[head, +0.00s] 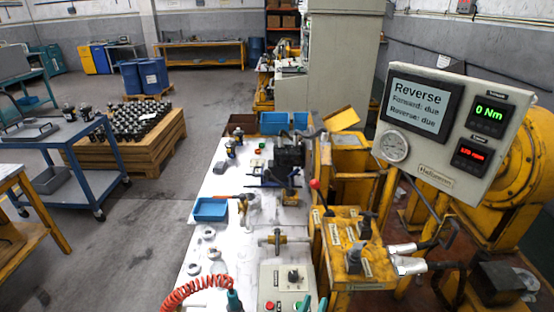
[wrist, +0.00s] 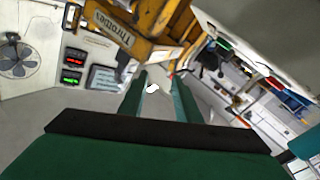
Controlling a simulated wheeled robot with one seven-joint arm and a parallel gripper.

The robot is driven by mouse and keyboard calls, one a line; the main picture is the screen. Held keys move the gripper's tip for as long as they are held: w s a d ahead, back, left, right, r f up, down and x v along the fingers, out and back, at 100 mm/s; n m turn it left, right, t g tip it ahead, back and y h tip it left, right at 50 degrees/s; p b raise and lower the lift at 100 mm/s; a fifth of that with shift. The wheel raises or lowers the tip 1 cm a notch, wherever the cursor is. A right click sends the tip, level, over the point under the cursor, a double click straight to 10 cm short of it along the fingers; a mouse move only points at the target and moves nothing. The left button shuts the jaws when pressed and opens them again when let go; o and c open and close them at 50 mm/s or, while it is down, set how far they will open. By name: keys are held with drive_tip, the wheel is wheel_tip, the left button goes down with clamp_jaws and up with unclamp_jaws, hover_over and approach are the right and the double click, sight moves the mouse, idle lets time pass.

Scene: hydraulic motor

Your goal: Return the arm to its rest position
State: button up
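My gripper (wrist: 160,85) shows in the wrist view with two green fingers standing apart and a clear gap between them. It looks empty. A small white shape shows between the fingers, and I cannot tell what it is. The fingers point toward the grey floor, with a yellow machine frame (wrist: 135,32) beyond them. In the head view my arm cannot be made out with certainty; small teal pieces show at the bottom edge by the control box (head: 284,290).
A panel (head: 445,127) reads "Reverse", "Forward: due", "Reverse: due" and 0 Nm. The white workbench (head: 215,262) carries a blue tray (head: 210,209), tools and a red coiled hose (head: 190,290). A yellow test stand (head: 345,245) is at right. Open floor (head: 130,225) lies at left.

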drive_tip(key=s+a+f+n+g+y, duration=0.1)
drive_tip(key=s+a+f+y, duration=0.25)
drive_tip(key=s, duration=0.55)
drive_tip(key=s+a+f+n+g+y, duration=0.1)
drive_tip(key=s+a+f+y, duration=0.3)
drive_tip(key=s, duration=0.4)
drive_tip(key=s+a+r+m, duration=0.1)
drive_tip(key=s+r, duration=0.2)
drive_tip(key=s, duration=0.4)
drive_tip(key=s+a+r, duration=0.1)
drive_tip(key=s+r, duration=0.2)
drive_tip(key=s, duration=0.5)
drive_tip(key=shift+s+a+r+m, duration=0.25)
drive_tip(key=shift+s+r+m, duration=0.05)
drive_tip(key=shift+m, duration=0.1)
